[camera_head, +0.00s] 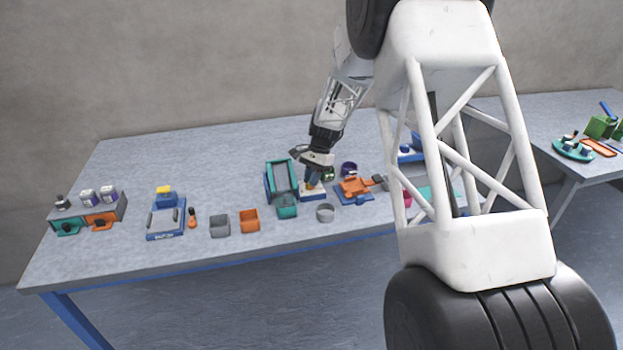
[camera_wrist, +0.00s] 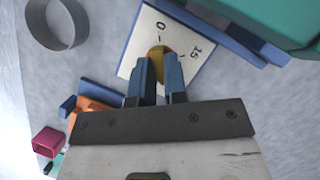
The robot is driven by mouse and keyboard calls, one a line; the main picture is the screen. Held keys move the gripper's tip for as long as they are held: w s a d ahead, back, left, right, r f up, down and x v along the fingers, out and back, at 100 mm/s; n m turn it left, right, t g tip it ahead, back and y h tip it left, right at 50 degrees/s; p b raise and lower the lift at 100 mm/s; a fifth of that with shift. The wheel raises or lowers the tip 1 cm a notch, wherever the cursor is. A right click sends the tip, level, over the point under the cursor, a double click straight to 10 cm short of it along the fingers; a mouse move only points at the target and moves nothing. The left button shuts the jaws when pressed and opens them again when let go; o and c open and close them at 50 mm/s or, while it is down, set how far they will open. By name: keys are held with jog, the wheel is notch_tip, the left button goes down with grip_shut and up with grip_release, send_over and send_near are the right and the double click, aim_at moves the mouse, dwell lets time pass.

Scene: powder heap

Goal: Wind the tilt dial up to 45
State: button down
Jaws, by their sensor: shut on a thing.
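The tilt dial (camera_wrist: 158,52) shows in the wrist view as a small orange-yellow knob on a white plate (camera_wrist: 140,32). The plate carries the marks 0 and 15 on the part that shows. My gripper (camera_wrist: 157,68) is over the plate with its two blue fingers shut on the knob. The fingers hide part of the knob and the rest of the scale, and I cannot tell where the dial points. In the head view my gripper (camera_head: 312,183) reaches down to the blue-based dial block (camera_head: 313,195), beside a teal tilting chute (camera_head: 282,180).
A teal cup (camera_head: 287,208) and a grey ring (camera_head: 325,213) stand in front. An orange scoop (camera_head: 355,187) on a blue base is close on the right. Orange (camera_head: 249,220) and grey (camera_head: 220,226) bins and a scale (camera_head: 166,220) stand to the left. The table's back left is clear.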

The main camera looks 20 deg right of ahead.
jog(key=m+t, duration=0.1)
jog(key=m, duration=0.3)
jog(key=m+t+y, duration=0.1)
jog(key=m, duration=0.2)
jog(key=shift+s+f+t, duration=0.1)
jog(key=shift+s+t, duration=0.2)
jog(key=m+t, duration=0.1)
jog(key=m, duration=0.2)
jog(key=m+t, duration=0.1)
jog(key=m, duration=0.2)
jog(key=shift+s+h, duration=0.15)
jog(key=shift+h, duration=0.25)
jog(key=c, duration=1.2)
grip_release()
jog(key=shift+o, duration=0.2)
jog(key=v, duration=0.7)
jog(key=shift+r, duration=0.35)
jog(key=shift+s+d, duration=0.1)
